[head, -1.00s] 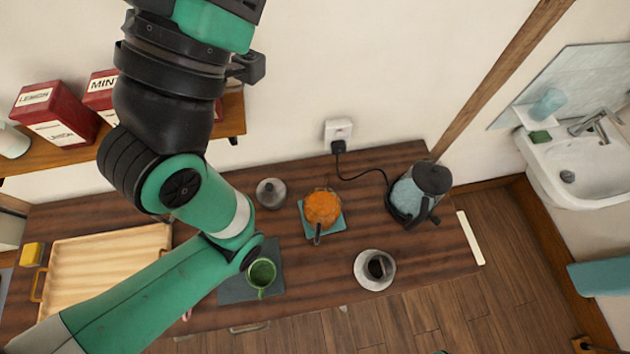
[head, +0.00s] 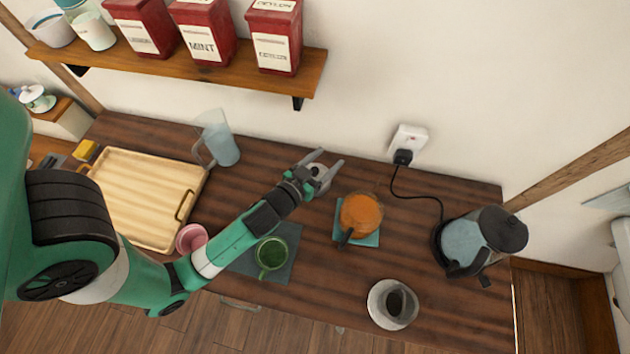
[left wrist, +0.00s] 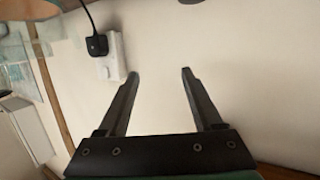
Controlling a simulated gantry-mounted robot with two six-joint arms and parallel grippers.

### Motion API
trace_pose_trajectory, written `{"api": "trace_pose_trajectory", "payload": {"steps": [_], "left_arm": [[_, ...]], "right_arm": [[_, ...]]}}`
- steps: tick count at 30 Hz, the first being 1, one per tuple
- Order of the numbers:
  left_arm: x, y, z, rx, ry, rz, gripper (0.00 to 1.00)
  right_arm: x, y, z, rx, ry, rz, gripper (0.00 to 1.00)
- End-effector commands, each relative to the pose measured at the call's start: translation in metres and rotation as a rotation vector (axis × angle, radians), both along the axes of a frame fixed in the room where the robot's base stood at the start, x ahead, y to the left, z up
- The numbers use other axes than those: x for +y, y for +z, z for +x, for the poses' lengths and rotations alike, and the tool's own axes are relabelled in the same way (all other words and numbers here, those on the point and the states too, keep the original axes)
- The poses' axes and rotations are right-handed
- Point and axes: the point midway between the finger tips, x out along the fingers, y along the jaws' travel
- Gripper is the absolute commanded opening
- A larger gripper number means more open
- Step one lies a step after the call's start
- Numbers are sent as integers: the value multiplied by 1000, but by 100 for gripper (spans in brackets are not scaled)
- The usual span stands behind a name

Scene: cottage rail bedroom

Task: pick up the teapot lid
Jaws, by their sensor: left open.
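My right gripper is not in view.
A grey kettle (head: 478,240) stands at right, its cord running to the wall socket (head: 408,139). A cup on a saucer (head: 378,305), a green mug (head: 270,255), a pink cup (head: 191,238), a glass jug (head: 222,145) and a wooden tray (head: 135,165) share the counter. A shelf (head: 200,72) overhangs the back.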

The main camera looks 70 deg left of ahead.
Motion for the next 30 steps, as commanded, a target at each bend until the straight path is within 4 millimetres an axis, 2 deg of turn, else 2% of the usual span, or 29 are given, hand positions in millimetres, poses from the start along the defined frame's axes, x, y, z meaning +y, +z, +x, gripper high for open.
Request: {"api": "trace_pose_trajectory", "payload": {"steps": [1,3,6,8,15,22,26,30], "left_arm": [[1,-34,-22,53,20,-12,67],[1,-56,-41,94,36,-23,67],[0,-67,-53,119,45,-31,67],[0,-68,-54,121,46,-32,67],[12,-73,-37,119,46,-31,67],[20,-77,-29,120,46,-31,67],[33,-84,-15,120,47,-31,67],[42,-93,0,119,45,-31,67]], "right_arm": [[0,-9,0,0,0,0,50],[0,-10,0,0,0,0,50],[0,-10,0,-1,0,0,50],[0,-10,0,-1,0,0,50],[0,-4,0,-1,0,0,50],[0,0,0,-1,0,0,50],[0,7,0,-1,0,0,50],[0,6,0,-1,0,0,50]]}}
